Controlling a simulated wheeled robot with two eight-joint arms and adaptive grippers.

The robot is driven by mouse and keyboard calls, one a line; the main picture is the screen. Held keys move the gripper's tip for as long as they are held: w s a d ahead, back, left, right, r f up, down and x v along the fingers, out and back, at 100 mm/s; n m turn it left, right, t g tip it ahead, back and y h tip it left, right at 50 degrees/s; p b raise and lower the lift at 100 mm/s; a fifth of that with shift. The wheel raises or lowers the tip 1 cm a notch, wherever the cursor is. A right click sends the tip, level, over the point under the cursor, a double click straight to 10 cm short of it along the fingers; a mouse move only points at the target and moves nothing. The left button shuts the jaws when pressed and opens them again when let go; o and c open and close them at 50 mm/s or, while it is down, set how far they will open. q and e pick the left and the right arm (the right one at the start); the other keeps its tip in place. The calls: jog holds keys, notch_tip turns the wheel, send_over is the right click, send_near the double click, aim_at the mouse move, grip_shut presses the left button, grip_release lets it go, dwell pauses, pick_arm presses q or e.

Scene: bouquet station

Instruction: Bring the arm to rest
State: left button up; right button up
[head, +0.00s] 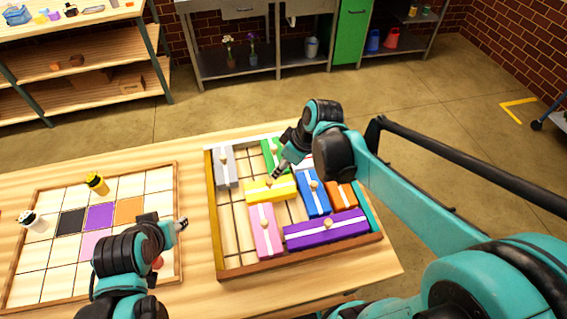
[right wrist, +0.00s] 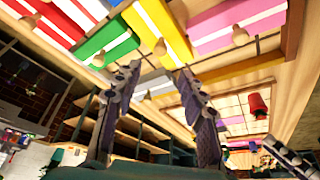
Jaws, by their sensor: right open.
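My right gripper (head: 275,176) is over the tray, just beside the knob of the yellow block (head: 282,188). In the right wrist view its two fingers (right wrist: 157,82) are spread apart with nothing between them. The yellow block also shows there (right wrist: 158,28), beyond the fingertips, with the green block (right wrist: 103,40) beside it. I cannot tell whether a finger touches the yellow block. My left gripper (head: 181,224) hangs over the right side of the grid board (head: 176,190). Its fingers are too small to judge.
The wooden-walled tray (head: 212,225) holds several striped, knobbed blocks, among them pink (head: 264,232), purple (head: 318,233) and blue (head: 314,200). Table in front of the tray is clear.

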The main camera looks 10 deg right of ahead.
jog(key=shift+s+d+r, duration=0.15)
jog(key=shift+s+r, duration=0.05)
jog(key=shift+r, duration=0.4)
jog(key=s+d+f+m+t+h+b, duration=0.1)
jog(key=s+d+m+t+b, duration=0.1)
jog(key=s+m, duration=0.2)
jog(key=s+d+f+m+t+h+b, duration=0.2)
jog(key=s+d+m, duration=0.1)
jog(key=s+m, duration=0.2)
jog(key=shift+s+d+f, duration=0.15)
jog(key=shift+s+f, duration=0.1)
jog(key=shift+s, duration=0.8)
